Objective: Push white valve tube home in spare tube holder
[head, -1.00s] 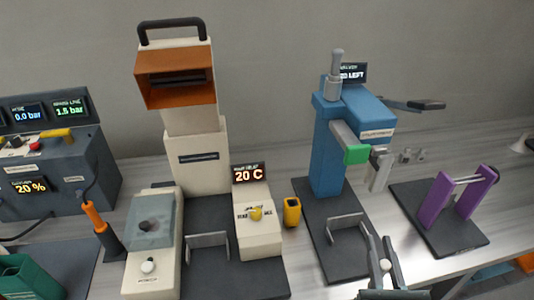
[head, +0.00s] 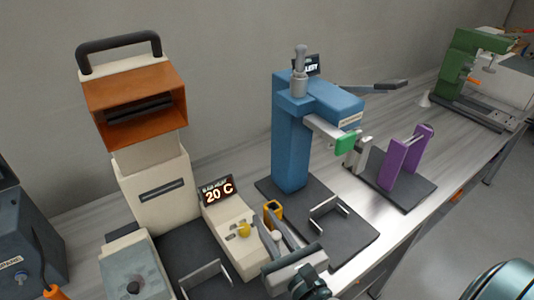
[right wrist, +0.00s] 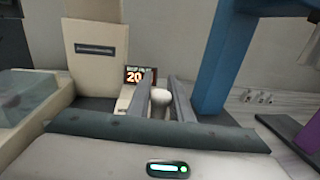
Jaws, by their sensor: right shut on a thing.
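The white valve tube (head: 277,236) shows as a small white rounded end between the fingers of my right gripper (head: 270,225). The right gripper is shut on it. In the right wrist view the tube (right wrist: 160,97) sits upright between the two grey fingers. A small yellow block (head: 273,207) with a dark opening stands just beyond the fingertips in the head view; it looks like the spare tube holder, but I cannot be sure. The fingers partly cover it. Whether the tube touches it, and the tube's lower end, are hidden. My left gripper is not in view.
A cream unit with a 20 C display (head: 217,191) stands left of the gripper. A blue press (head: 291,150) on a dark base stands behind right, with a metal bracket (head: 328,210) in front. A purple stand (head: 405,160) is further right, near the table edge.

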